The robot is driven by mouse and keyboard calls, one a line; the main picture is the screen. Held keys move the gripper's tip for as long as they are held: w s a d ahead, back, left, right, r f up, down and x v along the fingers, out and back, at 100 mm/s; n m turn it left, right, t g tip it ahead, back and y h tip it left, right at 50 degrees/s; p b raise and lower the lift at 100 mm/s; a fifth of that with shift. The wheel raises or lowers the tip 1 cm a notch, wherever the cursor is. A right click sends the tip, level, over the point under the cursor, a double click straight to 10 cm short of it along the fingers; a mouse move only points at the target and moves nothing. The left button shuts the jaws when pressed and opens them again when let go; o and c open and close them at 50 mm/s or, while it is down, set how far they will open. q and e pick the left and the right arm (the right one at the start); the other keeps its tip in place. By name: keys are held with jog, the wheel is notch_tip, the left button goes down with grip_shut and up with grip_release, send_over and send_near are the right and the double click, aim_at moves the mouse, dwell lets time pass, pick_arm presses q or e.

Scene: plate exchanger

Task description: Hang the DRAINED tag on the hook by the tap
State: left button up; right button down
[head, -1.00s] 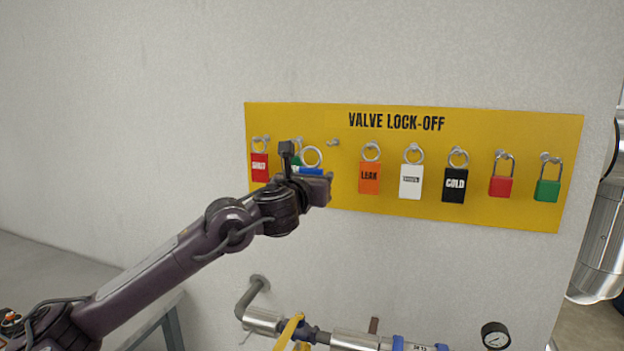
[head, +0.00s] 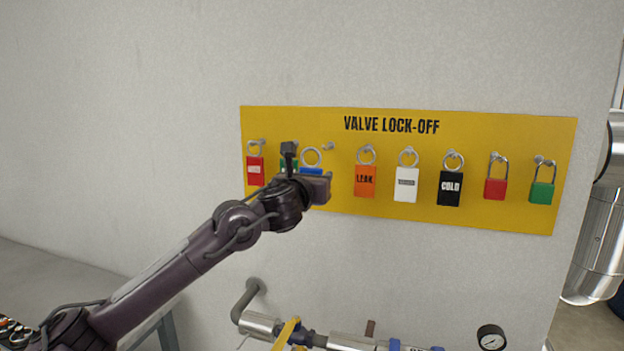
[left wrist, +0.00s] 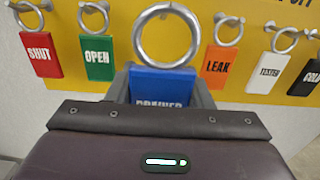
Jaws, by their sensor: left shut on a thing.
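The blue DRAINED tag (head: 311,170) is in my left gripper (head: 318,187) in front of the yellow board. Its metal ring (head: 311,157) stands up above the jaws. In the left wrist view the blue tag (left wrist: 163,86) sits between the fingers (left wrist: 162,92), its lettering partly cut off by the gripper body, with the large ring (left wrist: 167,36) upright. A bare hook (head: 328,146) on the board shows just right of the ring in the head view, apart from it in the picture. My right gripper is not in view. No hook by the tap is clearly seen.
The VALVE LOCK-OFF board (head: 391,125) holds red SHUT (left wrist: 40,54), green OPEN (left wrist: 98,58), orange LEAK (head: 365,181), white and black COLD (head: 451,188) tags, plus red and green padlocks. Below is piping with a yellow lever (head: 286,333) and a gauge (head: 491,337).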

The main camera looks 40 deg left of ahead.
pick_arm(q)
jog(key=shift+p+x, duration=0.8)
jog(key=shift+x, duration=3.6)
jog(key=shift+w, duration=0.25)
jog(key=shift+p+x, duration=0.6)
jog(key=shift+x, duration=0.7)
jog(key=shift+w+a, duration=0.1)
jog(key=shift+w, duration=0.05)
jog(key=b, duration=0.2)
send_near(331, 161)
jog(key=shift+s+d+r, duration=0.1)
jog(key=shift+s, duration=0.3)
jog(key=shift+s+d+r, duration=0.1)
jog(key=shift+s+r, duration=0.05)
jog(key=shift+s, duration=0.25)
